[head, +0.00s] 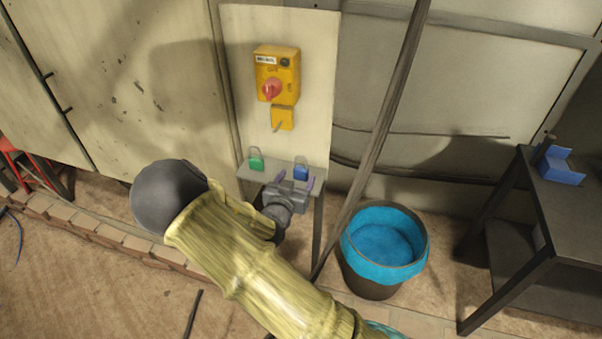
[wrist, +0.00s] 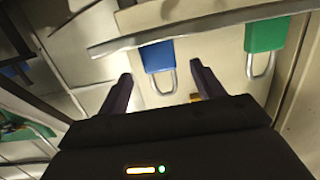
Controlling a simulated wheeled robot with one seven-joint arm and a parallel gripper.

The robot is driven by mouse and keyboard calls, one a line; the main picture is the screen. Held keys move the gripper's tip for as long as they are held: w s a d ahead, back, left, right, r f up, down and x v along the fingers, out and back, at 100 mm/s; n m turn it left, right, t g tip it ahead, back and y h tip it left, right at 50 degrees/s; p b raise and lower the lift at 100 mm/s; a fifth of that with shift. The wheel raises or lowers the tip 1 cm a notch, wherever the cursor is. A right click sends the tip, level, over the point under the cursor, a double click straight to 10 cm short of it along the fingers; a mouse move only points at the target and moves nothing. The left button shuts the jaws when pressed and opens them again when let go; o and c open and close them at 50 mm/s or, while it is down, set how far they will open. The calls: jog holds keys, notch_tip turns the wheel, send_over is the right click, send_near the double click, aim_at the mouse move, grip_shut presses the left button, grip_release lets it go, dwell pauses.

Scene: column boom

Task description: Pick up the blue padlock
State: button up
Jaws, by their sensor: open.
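The blue padlock (head: 301,168) stands on a small narrow shelf (head: 268,176) below a yellow switch box in the head view. In the wrist view the blue padlock (wrist: 158,56) lies ahead, between the lines of the two fingers, its shackle pointing toward my gripper. My gripper (head: 292,184) is at the shelf's front right in the head view. It is open and empty, with dark purple fingers (wrist: 160,84) apart on either side of the padlock in the wrist view. Whether the fingers touch it cannot be told.
A green padlock (head: 256,159) stands left on the same shelf, also in the wrist view (wrist: 266,34). The yellow switch box (head: 277,75) with a red knob is on the panel above. A slanted pole (head: 385,110) and a blue-lined bin (head: 384,245) are to the right.

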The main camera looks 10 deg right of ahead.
aim_at(300, 171)
jog(key=p+x, duration=0.1)
jog(key=x, duration=0.4)
jog(key=shift+r, duration=0.1)
dwell(0.3)
jog(key=c, duration=1.1)
jog(key=shift+c, duration=0.3)
jog(key=shift+s+a+r, duration=0.1)
jog(key=shift+s+r, duration=0.1)
jog(key=shift+r, duration=0.15)
notch_tip(300, 171, up, 7)
jog(key=shift+f+b, duration=0.25)
jog(key=shift+b, duration=0.25)
jog(key=f+b+v, duration=0.1)
jog(key=f+v, duration=0.2)
jog(key=v, duration=1.6)
jog(key=shift+s+a, duration=0.25)
jog(key=shift+s, duration=0.15)
